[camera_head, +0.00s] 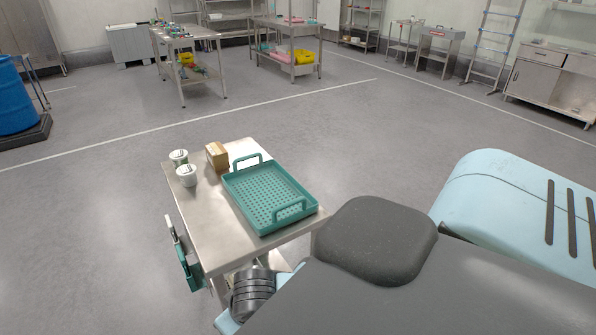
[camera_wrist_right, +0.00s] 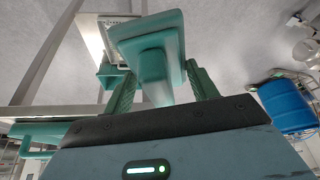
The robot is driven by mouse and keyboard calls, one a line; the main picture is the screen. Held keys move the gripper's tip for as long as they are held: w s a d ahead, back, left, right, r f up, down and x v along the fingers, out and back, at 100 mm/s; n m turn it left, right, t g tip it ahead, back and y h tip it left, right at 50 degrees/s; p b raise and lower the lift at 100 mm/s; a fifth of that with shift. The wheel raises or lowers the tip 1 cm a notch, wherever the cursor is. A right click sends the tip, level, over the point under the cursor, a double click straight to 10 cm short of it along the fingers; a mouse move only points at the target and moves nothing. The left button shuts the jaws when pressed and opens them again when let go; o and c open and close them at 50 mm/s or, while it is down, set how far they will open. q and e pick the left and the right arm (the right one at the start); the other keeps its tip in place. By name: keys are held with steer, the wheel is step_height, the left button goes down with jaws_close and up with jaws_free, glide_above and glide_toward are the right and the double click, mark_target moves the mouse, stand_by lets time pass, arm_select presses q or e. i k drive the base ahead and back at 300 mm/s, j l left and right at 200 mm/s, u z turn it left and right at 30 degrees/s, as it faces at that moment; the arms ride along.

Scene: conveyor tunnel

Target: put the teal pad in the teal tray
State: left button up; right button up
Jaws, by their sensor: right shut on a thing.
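The teal tray (camera_head: 240,207) lies on a small steel table; its perforated floor is bare and a handle rises at each end. In the right wrist view my right gripper (camera_wrist_right: 162,80) is shut on the teal pad (camera_wrist_right: 148,36), gripping a narrow stem below its wider block. In the head view a teal and dark piece (camera_head: 188,272) shows beside the table's left edge, lower than the top; I cannot tell if it is the pad or my gripper. My left gripper is out of view.
The steel table (camera_head: 218,242) also carries two white cups (camera_head: 186,176) and a cardboard box (camera_head: 216,156) behind the tray. A blue barrel (camera_head: 14,100) stands far left. Open floor surrounds the table's left and back; workbenches stand far off.

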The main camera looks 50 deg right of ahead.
mark_target(267, 196)
steer(key=k+l, duration=0.15)
steer(key=l, duration=0.2)
steer(key=k+l+z, duration=0.1)
steer(key=l, duration=0.25)
steer(key=k+l, duration=0.25)
steer(key=l+z, duration=0.05)
steer(key=l, duration=0.05)
